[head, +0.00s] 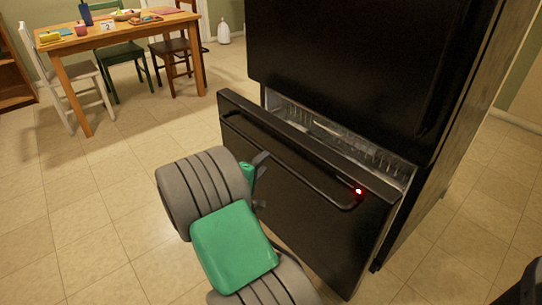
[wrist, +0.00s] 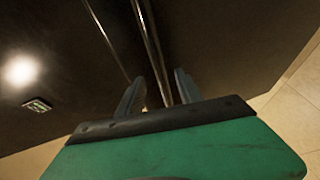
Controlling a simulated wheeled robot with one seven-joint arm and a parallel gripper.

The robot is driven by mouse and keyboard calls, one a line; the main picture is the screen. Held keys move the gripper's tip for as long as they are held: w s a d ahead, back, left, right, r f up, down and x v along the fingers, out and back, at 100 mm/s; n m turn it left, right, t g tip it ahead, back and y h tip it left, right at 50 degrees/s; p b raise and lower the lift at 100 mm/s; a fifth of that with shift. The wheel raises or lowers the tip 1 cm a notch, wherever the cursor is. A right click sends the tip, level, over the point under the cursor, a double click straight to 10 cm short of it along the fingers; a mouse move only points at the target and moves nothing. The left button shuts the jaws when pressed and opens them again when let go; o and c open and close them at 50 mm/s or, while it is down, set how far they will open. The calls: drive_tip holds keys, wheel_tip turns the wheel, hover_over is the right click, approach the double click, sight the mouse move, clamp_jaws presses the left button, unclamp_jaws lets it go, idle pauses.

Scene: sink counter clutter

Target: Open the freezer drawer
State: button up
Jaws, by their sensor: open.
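The black freezer drawer (head: 310,205) at the bottom of the fridge stands partly pulled out, with a gap showing its light, frosty-looking interior. Its long bar handle (head: 300,172) runs along the upper front and has a small glowing red dot near its right end. My gripper (head: 259,182) is at the drawer front, toward the left part of the handle. In the wrist view my gripper's two fingers (wrist: 158,92) are apart, and the bar handle (wrist: 153,50) runs between them in the picture. Whether they touch it cannot be told.
The black upper fridge door (head: 350,70) is closed above the drawer. A wooden table (head: 120,36) with dishes and chairs stands at the back left. A white bottle-like object (head: 224,33) stands on the floor behind. The tiled floor (head: 95,205) left of my arm is clear.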

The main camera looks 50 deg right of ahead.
sight(270, 158)
drive_tip(key=b+x, duration=0.1)
drive_tip(key=x, duration=0.5)
drive_tip(key=shift+d+f+b, duration=0.1)
drive_tip(key=shift+f+b, duration=0.05)
drive_tip(key=shift+b, duration=0.15)
drive_tip(key=shift+d, duration=0.2)
drive_tip(key=shift+c, duration=0.2)
clamp_jaws()
idle(0.5)
